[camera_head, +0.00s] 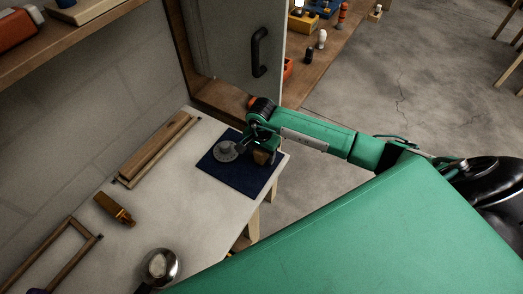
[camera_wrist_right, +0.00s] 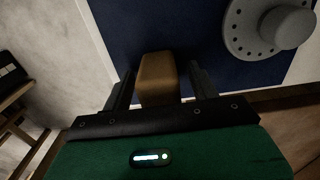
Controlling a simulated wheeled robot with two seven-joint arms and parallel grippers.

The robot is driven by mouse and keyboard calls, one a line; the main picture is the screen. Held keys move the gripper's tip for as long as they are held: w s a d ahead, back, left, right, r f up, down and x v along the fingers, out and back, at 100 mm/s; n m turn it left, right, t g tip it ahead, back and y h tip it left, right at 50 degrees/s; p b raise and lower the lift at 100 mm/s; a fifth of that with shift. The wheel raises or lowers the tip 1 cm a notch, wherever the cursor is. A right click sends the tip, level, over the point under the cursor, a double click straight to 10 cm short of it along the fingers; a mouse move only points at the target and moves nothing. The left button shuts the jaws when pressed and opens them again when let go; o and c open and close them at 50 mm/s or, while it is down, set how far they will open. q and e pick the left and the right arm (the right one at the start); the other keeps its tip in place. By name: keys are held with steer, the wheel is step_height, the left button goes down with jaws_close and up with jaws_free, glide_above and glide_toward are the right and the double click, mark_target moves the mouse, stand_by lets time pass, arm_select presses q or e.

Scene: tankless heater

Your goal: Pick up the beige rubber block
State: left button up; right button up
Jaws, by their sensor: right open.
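The beige rubber block (camera_head: 261,157) lies on the dark blue mat (camera_head: 240,184) near the table's right edge. In the right wrist view the block (camera_wrist_right: 159,79) stands between the two dark fingers of my right gripper (camera_wrist_right: 160,88). The fingers are open, with a gap on each side of the block. In the head view my right gripper (camera_head: 262,146) is over the mat, right above the block and partly hiding it. My left gripper is not in view.
A grey round disc with a knob (camera_head: 227,151) lies on the mat left of the block, close to my right gripper. A wooden frame piece (camera_head: 157,149), an amber bottle (camera_head: 114,209) and a round metal item (camera_head: 160,266) are on the table. A cabinet door with a black handle (camera_head: 259,52) stands behind.

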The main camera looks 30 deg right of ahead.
steer(key=shift+f, duration=0.15)
steer(key=c, duration=1.3)
